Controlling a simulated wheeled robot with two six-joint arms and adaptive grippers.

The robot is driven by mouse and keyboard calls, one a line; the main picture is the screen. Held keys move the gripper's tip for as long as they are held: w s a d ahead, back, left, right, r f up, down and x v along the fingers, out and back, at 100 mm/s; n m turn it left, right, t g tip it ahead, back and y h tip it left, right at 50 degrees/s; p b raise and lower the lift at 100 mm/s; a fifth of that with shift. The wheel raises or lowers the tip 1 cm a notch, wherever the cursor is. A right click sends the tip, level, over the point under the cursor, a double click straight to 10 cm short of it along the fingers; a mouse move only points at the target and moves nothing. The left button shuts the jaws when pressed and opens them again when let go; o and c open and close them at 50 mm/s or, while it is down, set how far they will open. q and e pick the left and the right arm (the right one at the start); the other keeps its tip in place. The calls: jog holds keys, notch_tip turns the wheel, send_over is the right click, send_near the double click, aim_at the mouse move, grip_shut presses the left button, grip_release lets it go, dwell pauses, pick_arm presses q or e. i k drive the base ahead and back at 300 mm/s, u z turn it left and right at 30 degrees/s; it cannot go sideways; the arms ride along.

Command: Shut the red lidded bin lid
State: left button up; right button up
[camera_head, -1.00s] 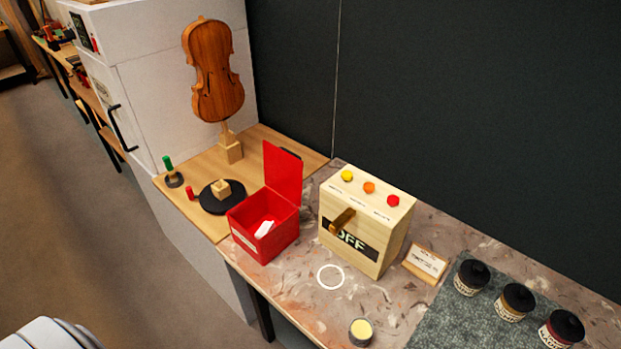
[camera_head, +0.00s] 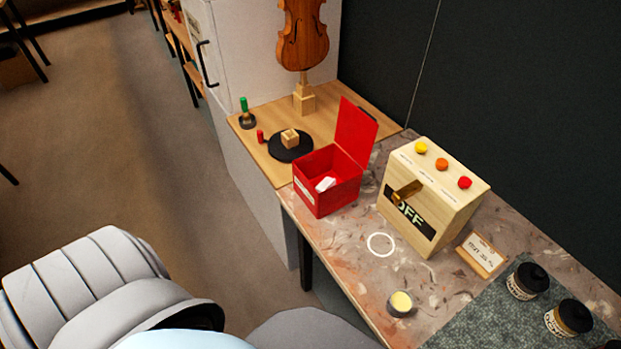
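The red lidded bin (camera_head: 322,195) stands on the bench where the wooden board meets the marbled top. Its red lid (camera_head: 356,131) is open, standing up and tilted back from the hinge at the far side. A small white item (camera_head: 325,184) lies inside the bin. Neither gripper is in view. Only part of my own arm or body shows at the lower left, well apart from the bin.
A wooden box (camera_head: 432,199) with an OFF panel, a lever and coloured buttons stands right of the bin. A black disc (camera_head: 283,150) with a small wooden block sits behind left. Several dark-lidded jars (camera_head: 528,281) stand at right. A white ring (camera_head: 381,245) marks clear marbled surface.

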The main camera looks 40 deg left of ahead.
aim_at(356, 129)
jog(key=u, duration=1)
jog(key=k, duration=0.5)
jog(key=u, duration=1.6)
jog(key=i, duration=2.85)
jog(key=z, duration=2.7)
